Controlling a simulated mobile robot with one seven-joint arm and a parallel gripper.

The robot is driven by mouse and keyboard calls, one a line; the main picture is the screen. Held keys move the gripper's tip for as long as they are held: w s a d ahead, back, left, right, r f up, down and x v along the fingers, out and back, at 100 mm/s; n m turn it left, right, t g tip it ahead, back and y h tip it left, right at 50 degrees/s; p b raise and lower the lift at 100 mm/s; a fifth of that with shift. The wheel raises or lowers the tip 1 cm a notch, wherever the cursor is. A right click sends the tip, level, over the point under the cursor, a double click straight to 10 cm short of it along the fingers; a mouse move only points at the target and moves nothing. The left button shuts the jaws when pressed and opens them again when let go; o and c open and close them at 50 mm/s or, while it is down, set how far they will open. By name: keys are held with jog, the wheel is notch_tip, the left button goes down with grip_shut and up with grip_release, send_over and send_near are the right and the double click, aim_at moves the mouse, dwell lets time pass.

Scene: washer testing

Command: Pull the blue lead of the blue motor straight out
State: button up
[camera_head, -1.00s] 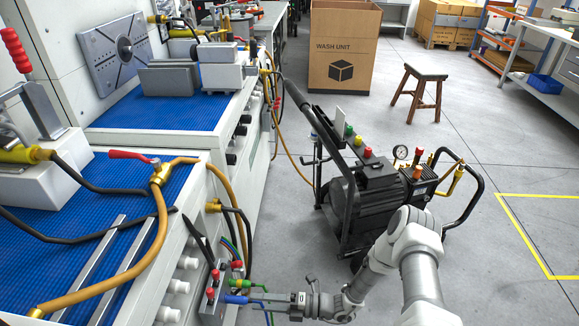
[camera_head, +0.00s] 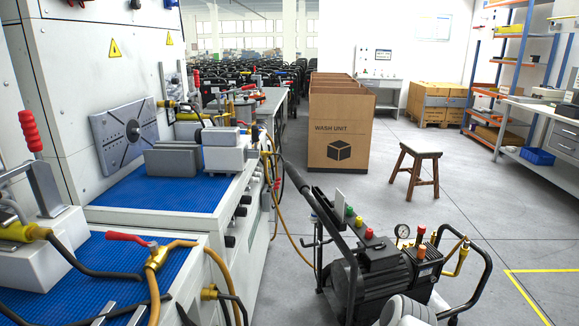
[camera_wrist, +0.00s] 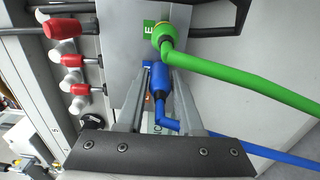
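In the wrist view, the blue lead's plug (camera_wrist: 160,80) lies between the two fingers of my gripper (camera_wrist: 160,70). The fingers appear closed on its sides near the tips. The plug's far end is at the grey panel (camera_wrist: 118,25); how deep it sits is hidden. Its blue cable (camera_wrist: 265,153) bends below the plug and runs off to the right. A green lead (camera_wrist: 215,68) is plugged in just above, by a green label marked E. I cannot make out a blue motor.
The green cable crosses close to my right finger. Several red-capped and white knobs (camera_wrist: 72,60) stand to the left.

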grip_shut()
jog(key=shift+d, duration=0.5)
dwell(0.3)
jog(key=shift+d, duration=0.35)
jog(key=shift+d, duration=0.2)
jog(key=shift+s+d, duration=0.15)
jog(key=shift+d, duration=1.3)
